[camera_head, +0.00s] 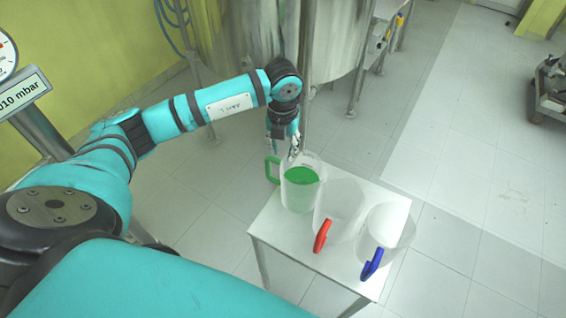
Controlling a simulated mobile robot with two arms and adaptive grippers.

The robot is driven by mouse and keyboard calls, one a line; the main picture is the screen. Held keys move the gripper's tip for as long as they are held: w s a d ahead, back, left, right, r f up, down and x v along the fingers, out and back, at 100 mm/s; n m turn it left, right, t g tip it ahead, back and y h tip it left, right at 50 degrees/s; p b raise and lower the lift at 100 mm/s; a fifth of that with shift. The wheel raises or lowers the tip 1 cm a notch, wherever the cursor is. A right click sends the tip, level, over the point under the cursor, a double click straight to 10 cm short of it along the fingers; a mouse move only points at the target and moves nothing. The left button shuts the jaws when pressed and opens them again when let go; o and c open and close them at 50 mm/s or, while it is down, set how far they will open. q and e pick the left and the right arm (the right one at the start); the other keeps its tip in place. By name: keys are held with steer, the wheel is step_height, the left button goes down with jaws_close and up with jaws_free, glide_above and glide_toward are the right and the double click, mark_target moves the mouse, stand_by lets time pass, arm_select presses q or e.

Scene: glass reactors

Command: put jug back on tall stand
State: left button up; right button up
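A clear jug with a green handle (300,196) stands upright at the far left corner of a white-topped stand (268,228). A green patch shows inside it; I cannot tell whether it is liquid. Its handle is on the left. My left gripper (289,152) points down at the jug's far rim, just behind and above the handle. The fingers are small and partly hidden, so I cannot tell whether they are open, shut or touching the jug. My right gripper is not in view.
A jug with a red handle (341,206) and a jug with a blue handle (392,232) stand on the same stand, close beside the green-handled one. Large steel vessels (325,45) rise behind. A gauge (6,52) is at the left.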

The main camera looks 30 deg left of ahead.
arm_select(q)
steer(key=shift+r+b, duration=0.4)
steer(key=shift+r, duration=1.6)
